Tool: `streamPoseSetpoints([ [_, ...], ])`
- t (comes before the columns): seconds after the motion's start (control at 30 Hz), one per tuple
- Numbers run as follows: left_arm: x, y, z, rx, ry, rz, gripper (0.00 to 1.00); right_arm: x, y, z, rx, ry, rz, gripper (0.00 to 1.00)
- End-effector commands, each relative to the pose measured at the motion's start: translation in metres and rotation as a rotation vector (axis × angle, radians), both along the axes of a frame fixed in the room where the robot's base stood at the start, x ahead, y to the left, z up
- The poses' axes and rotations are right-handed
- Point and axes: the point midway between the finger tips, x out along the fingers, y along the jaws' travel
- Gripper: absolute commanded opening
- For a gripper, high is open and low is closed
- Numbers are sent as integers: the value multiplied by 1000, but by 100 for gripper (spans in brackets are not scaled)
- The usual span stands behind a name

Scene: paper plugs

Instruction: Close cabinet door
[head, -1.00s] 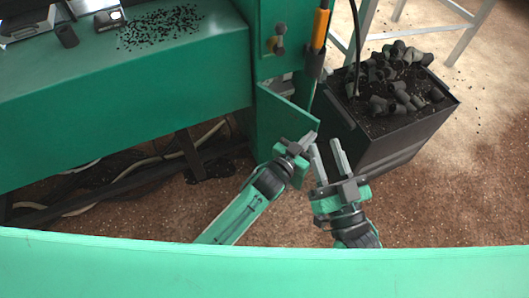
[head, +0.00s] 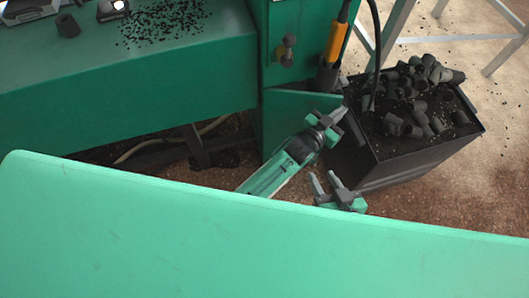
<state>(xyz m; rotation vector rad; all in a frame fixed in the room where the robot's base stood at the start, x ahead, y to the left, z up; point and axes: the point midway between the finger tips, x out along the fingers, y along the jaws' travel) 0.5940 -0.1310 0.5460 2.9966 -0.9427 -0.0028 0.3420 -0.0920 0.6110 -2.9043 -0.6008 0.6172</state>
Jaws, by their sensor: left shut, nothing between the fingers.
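The green cabinet door (head: 300,108) is a flat panel hinged on its left, below the knob of the green machine. In the head view its top edge runs nearly along the machine's front. My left gripper (head: 340,113) is shut and empty, at the door's free right end, on its outer side. Whether it touches the door cannot be made out. My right gripper (head: 324,174) is below it, with its two fingers apart and nothing between them. The cabinet's inside is hidden behind the door.
A dark bin (head: 415,160) full of black plugs stands just right of the door. The machine's green worktop (head: 130,75) reaches out at the left. A black hose and a yellow-handled tool (head: 337,40) hang above the door. My own green body fills the foreground.

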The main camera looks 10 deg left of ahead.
Motion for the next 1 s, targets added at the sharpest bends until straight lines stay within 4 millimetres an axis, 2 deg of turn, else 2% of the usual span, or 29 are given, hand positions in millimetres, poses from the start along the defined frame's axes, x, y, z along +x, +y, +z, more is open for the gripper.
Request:
streamPoseSetpoints([
  [0.2,23,3,-1,2,-1,0,0,0,2,0,9,-13,0,35],
  [0.4,37,5,-1,1,0,0,0,0,4,1,24,-34,0,35],
  [1.0,44,7,-1,0,0,0,0,1,6,3,32,-48,-1,35],
])
